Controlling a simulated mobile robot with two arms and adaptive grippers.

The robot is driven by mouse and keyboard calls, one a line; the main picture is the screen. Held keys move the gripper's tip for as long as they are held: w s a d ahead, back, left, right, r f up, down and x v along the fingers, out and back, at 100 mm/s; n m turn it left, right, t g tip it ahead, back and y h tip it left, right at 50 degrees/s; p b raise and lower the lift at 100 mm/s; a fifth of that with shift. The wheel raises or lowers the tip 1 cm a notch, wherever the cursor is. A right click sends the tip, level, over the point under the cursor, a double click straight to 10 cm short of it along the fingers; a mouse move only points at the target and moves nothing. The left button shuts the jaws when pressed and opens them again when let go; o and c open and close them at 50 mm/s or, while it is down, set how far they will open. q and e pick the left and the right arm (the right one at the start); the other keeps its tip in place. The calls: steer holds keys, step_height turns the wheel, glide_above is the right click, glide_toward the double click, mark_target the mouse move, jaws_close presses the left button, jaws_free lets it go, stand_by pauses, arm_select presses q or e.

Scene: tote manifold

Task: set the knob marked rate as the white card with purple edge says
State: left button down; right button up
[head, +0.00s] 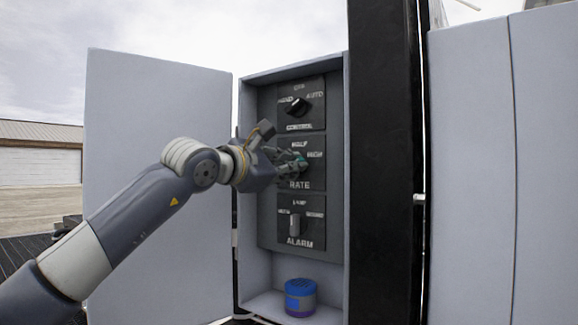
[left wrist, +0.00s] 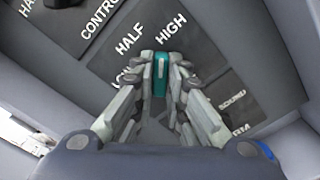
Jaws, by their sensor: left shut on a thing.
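The rate knob is teal and sits on the middle panel, marked RATE (head: 299,184), inside an open grey cabinet. My left gripper (head: 296,163) is shut on the rate knob, which its fingers mostly hide in the head view. In the left wrist view, the teal knob (left wrist: 160,74) stands between the two fingers, its upper end toward the gap between the words HALF and HIGH. LOW is partly covered by a finger. Which mark the knob's pointer is at I cannot tell. No white card with purple edge is seen. My right gripper is not in view.
Above is the black control knob (head: 298,107); below is the grey alarm knob (head: 294,225). A blue round container (head: 300,297) stands on the cabinet floor. The cabinet door (head: 150,190) stands open at left, and a black post (head: 385,180) is at right.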

arm_select(q)
steer(key=shift+m, duration=1.1)
steer(key=shift+f, duration=0.1)
steer(key=c, duration=1.6)
jaws_free()
steer(key=v, duration=1.2)
